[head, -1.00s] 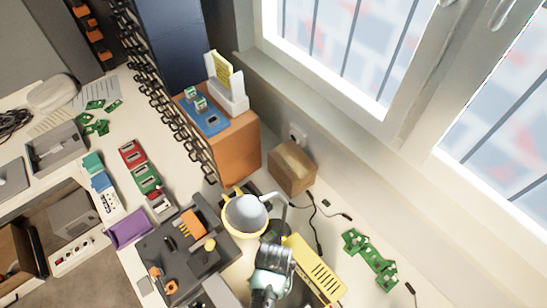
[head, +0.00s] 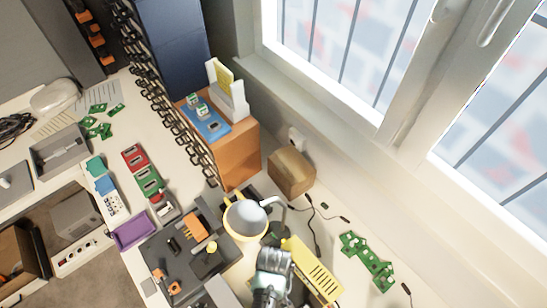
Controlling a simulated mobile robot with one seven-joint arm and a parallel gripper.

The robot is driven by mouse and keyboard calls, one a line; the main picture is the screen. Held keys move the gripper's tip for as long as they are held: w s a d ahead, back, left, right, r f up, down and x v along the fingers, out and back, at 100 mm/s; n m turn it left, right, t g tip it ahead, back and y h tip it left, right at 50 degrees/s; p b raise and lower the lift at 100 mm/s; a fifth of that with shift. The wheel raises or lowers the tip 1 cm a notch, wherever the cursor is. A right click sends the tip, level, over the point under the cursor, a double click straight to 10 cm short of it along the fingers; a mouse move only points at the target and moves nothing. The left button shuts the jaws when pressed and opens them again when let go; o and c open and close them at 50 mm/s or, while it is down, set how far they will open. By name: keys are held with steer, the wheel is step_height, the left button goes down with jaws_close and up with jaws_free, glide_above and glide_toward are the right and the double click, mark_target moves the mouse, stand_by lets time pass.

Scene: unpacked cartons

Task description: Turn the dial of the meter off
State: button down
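My arm's end, with my gripper (head: 273,262), reaches up from the bottom edge, over the bench between the lamp and a yellow slotted box. Its fingers cannot be made out, so I cannot tell whether it is open or shut. No meter dial can be made out in this view. The yellow slotted box (head: 318,272) lies just right of my gripper, partly covered by it; I cannot tell whether it is the meter. The lamp (head: 247,217), with a grey dome and yellow rim, stands up and left of my gripper and hides some of the bench.
A dark grey tray (head: 178,258) with orange parts lies left of the lamp. A cardboard box (head: 291,172) and an orange-brown cabinet (head: 240,155) stand behind. Green circuit boards (head: 368,262) and black cables (head: 316,228) lie to the right, near the window sill.

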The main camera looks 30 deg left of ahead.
stand_by(0.4)
steer(key=shift+c, duration=2.3)
jaws_free()
step_height(320, 180, up, 13)
steer(key=shift+b, duration=0.45)
steer(key=shift+w, duration=0.15)
